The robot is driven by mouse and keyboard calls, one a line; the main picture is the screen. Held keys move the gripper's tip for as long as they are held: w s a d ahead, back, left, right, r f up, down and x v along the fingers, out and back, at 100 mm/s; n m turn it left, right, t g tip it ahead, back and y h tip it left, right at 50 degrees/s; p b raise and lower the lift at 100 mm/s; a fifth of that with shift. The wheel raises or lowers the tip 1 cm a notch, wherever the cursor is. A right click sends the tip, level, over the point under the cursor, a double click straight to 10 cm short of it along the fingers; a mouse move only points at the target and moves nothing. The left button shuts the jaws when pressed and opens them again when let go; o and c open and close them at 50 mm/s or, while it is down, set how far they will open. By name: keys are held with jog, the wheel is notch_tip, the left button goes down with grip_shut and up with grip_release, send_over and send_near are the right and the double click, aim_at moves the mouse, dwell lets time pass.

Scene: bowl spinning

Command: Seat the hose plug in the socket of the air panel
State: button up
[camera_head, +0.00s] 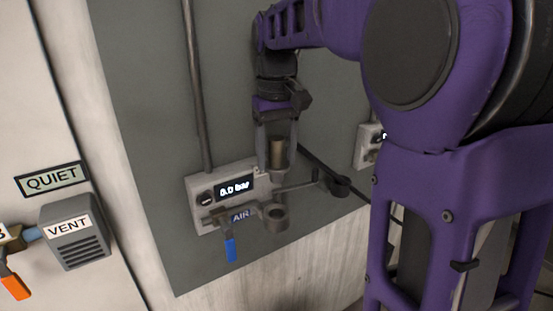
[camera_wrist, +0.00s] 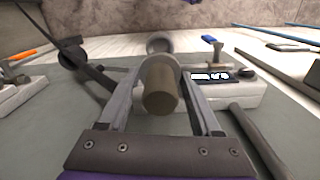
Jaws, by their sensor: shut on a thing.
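The hose plug is a brass cylinder (camera_head: 277,149) held between the fingers of my gripper (camera_head: 276,162); its brass end (camera_wrist: 160,103) also shows in the wrist view, between my fingertips (camera_wrist: 160,80). My gripper is shut on it and points down. The air panel (camera_head: 200,188) is a pale box with a display reading 0.0 bar and an AIR label. Its ring-shaped socket (camera_head: 276,217) sticks out at the front, below the plug in the head view. In the wrist view the socket ring (camera_wrist: 158,42) shows beyond the plug, partly hidden by it. The plug appears apart from the socket.
A blue lever (camera_head: 230,248) hangs below the panel. A dark strap-like bar (camera_head: 318,168) ends in a round holder (camera_head: 339,186) to the right. A vertical pipe (camera_head: 197,90) runs above the panel. A VENT box (camera_head: 75,235) and orange lever (camera_head: 16,287) are at left.

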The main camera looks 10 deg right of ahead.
aim_at(277, 138)
jog(key=shift+r, duration=1.55)
